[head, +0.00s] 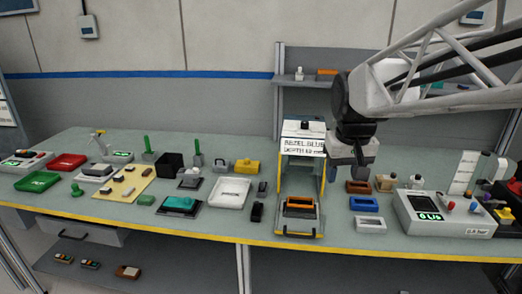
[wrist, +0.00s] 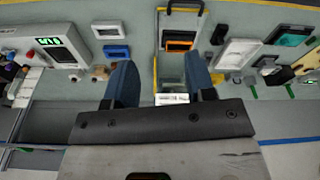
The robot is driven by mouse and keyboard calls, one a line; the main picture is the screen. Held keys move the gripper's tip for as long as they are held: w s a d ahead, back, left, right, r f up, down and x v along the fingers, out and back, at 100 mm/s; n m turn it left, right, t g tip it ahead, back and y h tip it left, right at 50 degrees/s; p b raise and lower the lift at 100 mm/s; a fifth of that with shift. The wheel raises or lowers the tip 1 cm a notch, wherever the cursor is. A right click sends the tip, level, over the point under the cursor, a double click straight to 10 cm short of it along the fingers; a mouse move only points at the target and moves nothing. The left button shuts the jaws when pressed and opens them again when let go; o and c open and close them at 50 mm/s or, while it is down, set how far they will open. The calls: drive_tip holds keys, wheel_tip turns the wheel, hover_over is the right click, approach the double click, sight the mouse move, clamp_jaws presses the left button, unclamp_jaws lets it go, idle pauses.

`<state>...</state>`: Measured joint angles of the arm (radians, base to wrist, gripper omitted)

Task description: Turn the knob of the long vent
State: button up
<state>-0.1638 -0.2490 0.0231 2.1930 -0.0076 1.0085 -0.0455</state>
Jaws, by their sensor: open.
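My gripper (head: 362,172) hangs above the bench beside the labelled yellow-sided stand, to its upper right. In the wrist view its two blue fingers (wrist: 160,70) are apart, with nothing held between them. An orange frame with a dark insert (head: 300,207) sits low in the stand; it also shows in the wrist view (wrist: 180,42). I cannot tell whether this dark insert is the long vent, and no vent knob is clear in either view. The stand's label (head: 290,145) reads "BEZEL BLUE" and a depth.
Right of the stand lie brown (head: 358,187), blue (head: 364,204) and white (head: 370,225) frames. A grey console with a green display (head: 430,216) stands farther right. A shelf (head: 300,82) rises behind.

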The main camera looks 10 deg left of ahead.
drive_tip(key=w+a+n, duration=0.2)
drive_tip(key=w+a, duration=0.8)
drive_tip(key=w, duration=0.3)
drive_tip(key=n+g, duration=0.2)
drive_tip(key=n, duration=0.3)
hover_over(195, 168)
drive_tip(key=f, duration=1.6)
drive_tip(key=shift+d+f, duration=0.3)
drive_tip(key=shift+f, duration=0.1)
drive_tip(key=shift+a+f, duration=0.15)
drive_tip(key=shift+a, duration=0.1)
drive_tip(key=shift+f, duration=0.15)
drive_tip(key=shift+f, duration=3.75)
drive_tip(key=shift+c, duration=0.3)
